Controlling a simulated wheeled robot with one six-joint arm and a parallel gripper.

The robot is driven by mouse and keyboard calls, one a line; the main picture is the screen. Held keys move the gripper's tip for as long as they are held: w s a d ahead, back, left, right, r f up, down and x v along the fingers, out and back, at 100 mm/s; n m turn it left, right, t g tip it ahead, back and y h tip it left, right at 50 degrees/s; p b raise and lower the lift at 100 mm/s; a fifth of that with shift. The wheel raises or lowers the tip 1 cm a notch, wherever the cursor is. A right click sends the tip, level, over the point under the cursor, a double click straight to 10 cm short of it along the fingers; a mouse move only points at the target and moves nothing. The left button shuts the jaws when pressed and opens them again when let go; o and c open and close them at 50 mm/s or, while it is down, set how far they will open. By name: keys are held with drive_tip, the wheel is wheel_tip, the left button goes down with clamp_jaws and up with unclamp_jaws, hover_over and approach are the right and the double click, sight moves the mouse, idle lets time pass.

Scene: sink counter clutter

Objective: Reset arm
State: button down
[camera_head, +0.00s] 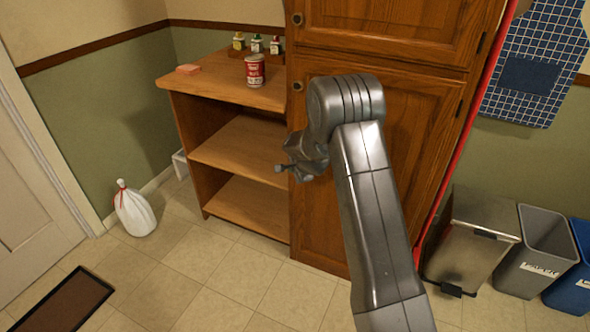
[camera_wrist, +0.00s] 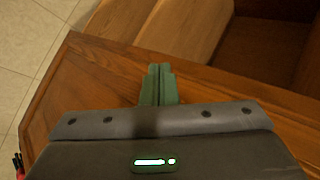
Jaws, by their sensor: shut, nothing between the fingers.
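My arm reaches up in the middle of the head view, bent at the elbow. My gripper (camera_head: 283,168) is on the left side of the arm, in front of the wooden shelf unit (camera_head: 240,149) and cabinet. In the wrist view my gripper (camera_wrist: 159,80) shows with its green fingers together and nothing between them. Wooden shelf boards and the tiled floor lie beyond the fingers there. My arm hides part of the tall cabinet door (camera_head: 420,140).
A red and white can (camera_head: 255,71), several small bottles (camera_head: 257,44) and a pink block (camera_head: 188,69) are on the shelf top. A white bag (camera_head: 134,210) and dark mat (camera_head: 62,303) are on the floor left. Bins (camera_head: 545,250) stand right. Floor between is clear.

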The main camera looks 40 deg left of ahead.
drive_tip(key=s+d+r, duration=0.1)
drive_tip(key=s+r, duration=0.3)
drive_tip(key=shift+s+d+p, duration=0.25)
drive_tip(key=shift+p, duration=0.2)
